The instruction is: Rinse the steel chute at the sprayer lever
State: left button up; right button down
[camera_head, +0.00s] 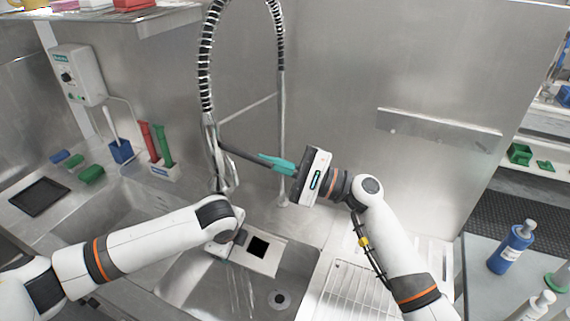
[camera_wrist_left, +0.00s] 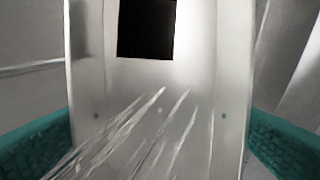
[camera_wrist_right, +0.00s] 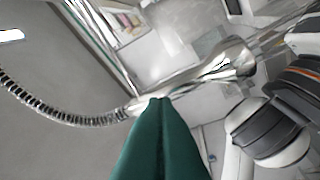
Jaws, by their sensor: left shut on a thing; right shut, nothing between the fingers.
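The steel chute (camera_head: 271,262), a pale metal box with a square black opening, is held tilted over the sink. My left gripper (camera_head: 228,245) is shut on it; in the left wrist view its teal fingers flank the chute (camera_wrist_left: 205,50). White water streaks cross the chute face below the opening. The sprayer (camera_head: 222,170) hangs from a coiled hose above the chute, with a dark lever (camera_head: 238,146) sticking out to the right. My right gripper (camera_head: 263,157) is shut and empty, its teal fingertips at the lever. In the right wrist view, they overlap the silver sprayer (camera_wrist_right: 225,68); contact is unclear.
The sink (camera_head: 300,262) has a drain (camera_head: 279,299). Red and green brushes (camera_head: 157,145) stand in a holder at left, near a blue cup (camera_head: 121,151). A blue bottle (camera_head: 511,248) stands at right.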

pick_arm(q)
jog(key=shift+d+r, duration=0.1)
jog(key=shift+d, duration=0.05)
pick_arm(e)
jog(key=shift+s+r, duration=0.5)
jog(key=shift+s, duration=0.2)
jog(key=shift+w+a, duration=0.1)
pick_arm(q)
jog(key=shift+w, duration=0.2)
pick_arm(e)
jog(key=shift+s+r, duration=0.25)
jog(key=shift+r, duration=0.8)
